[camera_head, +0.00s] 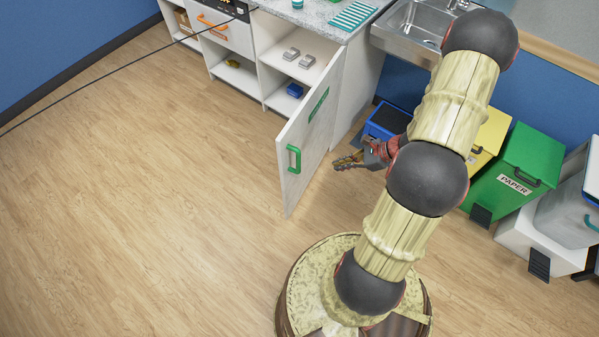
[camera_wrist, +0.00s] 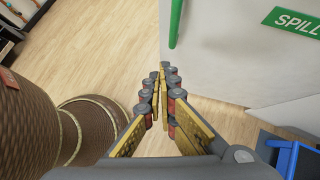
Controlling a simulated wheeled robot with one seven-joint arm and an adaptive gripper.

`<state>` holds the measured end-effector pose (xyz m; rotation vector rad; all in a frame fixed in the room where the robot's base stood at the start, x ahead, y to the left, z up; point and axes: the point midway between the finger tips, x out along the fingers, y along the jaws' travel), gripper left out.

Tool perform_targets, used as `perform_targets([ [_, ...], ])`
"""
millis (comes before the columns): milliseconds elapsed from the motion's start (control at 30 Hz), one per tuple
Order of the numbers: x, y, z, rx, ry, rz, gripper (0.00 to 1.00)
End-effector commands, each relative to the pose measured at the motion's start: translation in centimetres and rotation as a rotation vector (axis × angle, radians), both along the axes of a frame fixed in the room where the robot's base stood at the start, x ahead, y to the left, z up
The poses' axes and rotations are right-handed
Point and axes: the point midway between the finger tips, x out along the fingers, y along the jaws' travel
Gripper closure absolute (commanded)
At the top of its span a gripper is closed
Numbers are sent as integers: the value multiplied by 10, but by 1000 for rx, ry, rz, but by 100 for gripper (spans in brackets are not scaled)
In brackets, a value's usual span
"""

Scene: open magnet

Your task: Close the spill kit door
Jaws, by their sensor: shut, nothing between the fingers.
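The spill kit door (camera_head: 311,132) is a pale panel standing wide open from the cabinet. It has a green handle (camera_head: 294,159) and a green label near its top. My gripper (camera_head: 341,163) is shut and empty, just right of the door's outer part in the head view. In the wrist view, my gripper (camera_wrist: 163,72) points at the lower edge of the door (camera_wrist: 235,60). The green handle (camera_wrist: 176,22) and a green label reading "SPILL" (camera_wrist: 297,20) show above it. I cannot tell whether the fingertips touch the door.
The open cabinet (camera_head: 278,75) holds grey items and a blue box (camera_head: 295,90). A blue bin (camera_head: 386,120), a yellow bin (camera_head: 487,140) and a green paper bin (camera_head: 515,170) stand along the right wall. The floor left of the door is clear.

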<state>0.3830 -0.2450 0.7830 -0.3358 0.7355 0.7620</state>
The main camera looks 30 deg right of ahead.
Motion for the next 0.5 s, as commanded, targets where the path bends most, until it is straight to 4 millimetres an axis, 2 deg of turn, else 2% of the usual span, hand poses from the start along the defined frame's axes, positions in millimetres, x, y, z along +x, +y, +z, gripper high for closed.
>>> perform_targets([
  [67,9,-10,2,1,-2,-54,100],
  [167,13,-12,1,13,8,-95,100],
  [367,24,-1,-15,17,12,-94,100],
  [500,37,12,-35,16,13,-92,100],
])
